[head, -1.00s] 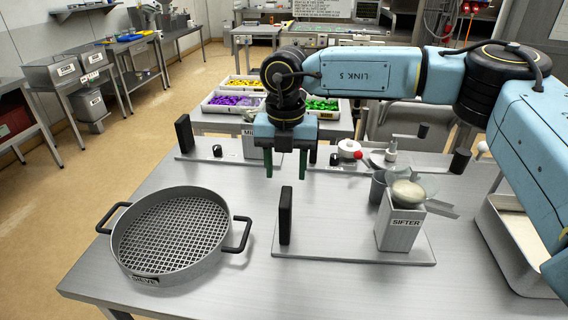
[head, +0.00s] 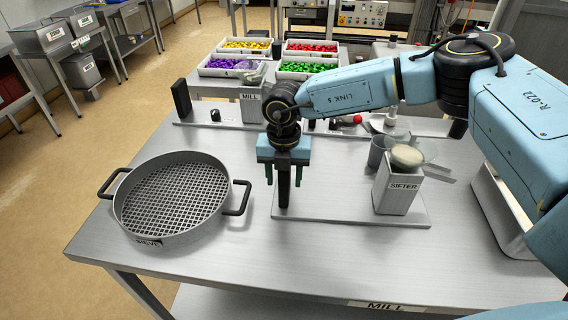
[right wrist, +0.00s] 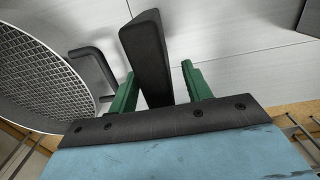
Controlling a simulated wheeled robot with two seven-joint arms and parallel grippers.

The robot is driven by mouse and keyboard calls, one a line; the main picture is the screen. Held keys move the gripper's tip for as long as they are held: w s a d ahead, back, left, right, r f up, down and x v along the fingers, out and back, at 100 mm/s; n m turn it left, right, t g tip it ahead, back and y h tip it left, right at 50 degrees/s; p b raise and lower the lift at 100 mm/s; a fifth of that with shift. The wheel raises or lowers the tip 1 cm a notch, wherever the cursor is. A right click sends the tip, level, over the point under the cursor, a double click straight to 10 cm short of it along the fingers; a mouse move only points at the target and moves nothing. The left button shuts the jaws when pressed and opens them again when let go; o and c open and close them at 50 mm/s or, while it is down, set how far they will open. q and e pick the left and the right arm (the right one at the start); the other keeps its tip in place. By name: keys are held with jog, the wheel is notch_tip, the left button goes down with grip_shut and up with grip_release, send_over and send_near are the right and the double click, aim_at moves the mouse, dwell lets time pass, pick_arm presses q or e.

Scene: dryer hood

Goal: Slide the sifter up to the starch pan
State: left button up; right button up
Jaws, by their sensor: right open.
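A black upright handle (head: 284,190) rises from the plate's left end and shows large in the right wrist view (right wrist: 147,55). My right gripper (head: 283,180) points down over this handle. Its green fingers (right wrist: 160,88) are open on either side of it. A pale pan (head: 485,210), apparently the starch pan, is at the table's right, partly hidden by my right arm. My left gripper is out of view.
A round sieve (head: 172,198) with two side handles stands left of the sifter plate; its near handle also shows in the wrist view. Behind are the mill (head: 250,108), a grey cup (head: 377,152) and other fittings. Table between sifter plate and pan is clear.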

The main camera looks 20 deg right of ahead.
jog(key=shift+f, duration=0.15)
grip_shut()
dwell(0.4)
